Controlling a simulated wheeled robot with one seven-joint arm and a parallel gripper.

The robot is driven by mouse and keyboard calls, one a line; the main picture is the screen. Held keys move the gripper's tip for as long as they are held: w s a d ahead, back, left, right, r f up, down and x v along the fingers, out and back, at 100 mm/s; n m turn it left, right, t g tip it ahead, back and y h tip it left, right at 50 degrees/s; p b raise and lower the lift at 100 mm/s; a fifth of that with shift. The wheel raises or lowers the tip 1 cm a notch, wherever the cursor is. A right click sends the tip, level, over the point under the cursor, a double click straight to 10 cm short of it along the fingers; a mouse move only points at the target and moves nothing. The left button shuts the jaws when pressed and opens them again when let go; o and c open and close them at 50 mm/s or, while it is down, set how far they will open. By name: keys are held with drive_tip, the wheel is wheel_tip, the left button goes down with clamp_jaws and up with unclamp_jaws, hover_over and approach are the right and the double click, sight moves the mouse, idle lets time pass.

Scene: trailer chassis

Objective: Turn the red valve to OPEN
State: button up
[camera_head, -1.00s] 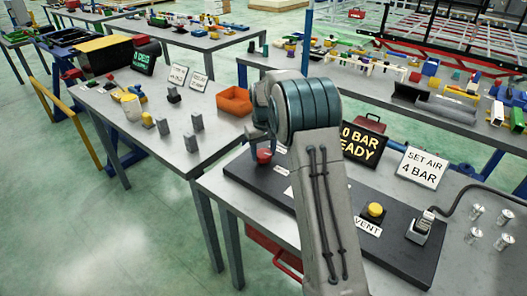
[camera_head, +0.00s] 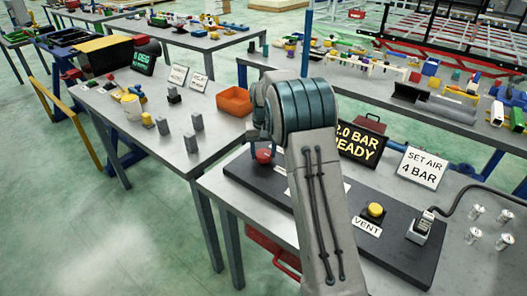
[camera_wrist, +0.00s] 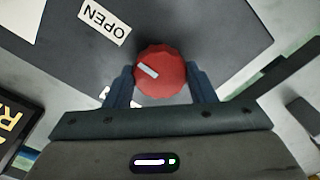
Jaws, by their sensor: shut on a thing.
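The red valve (camera_wrist: 160,75) is a round ridged knob with a pale pointer mark, on a dark panel. In the wrist view its pointer runs slantwise, with one end towards the OPEN label (camera_wrist: 105,23) up and to the left. My gripper (camera_wrist: 160,85) is shut on the valve, one finger on each side.
The dark panel (camera_head: 395,245) also carries a yellow VENT button (camera_head: 375,210) and a grey plug with a cable (camera_head: 427,220). Small cans (camera_head: 477,212) stand at the right.

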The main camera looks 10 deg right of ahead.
sight(264, 153)
drive_tip(key=o, duration=1)
wheel_tip(264, 153, up, 14)
drive_tip(key=shift+f, duration=0.1)
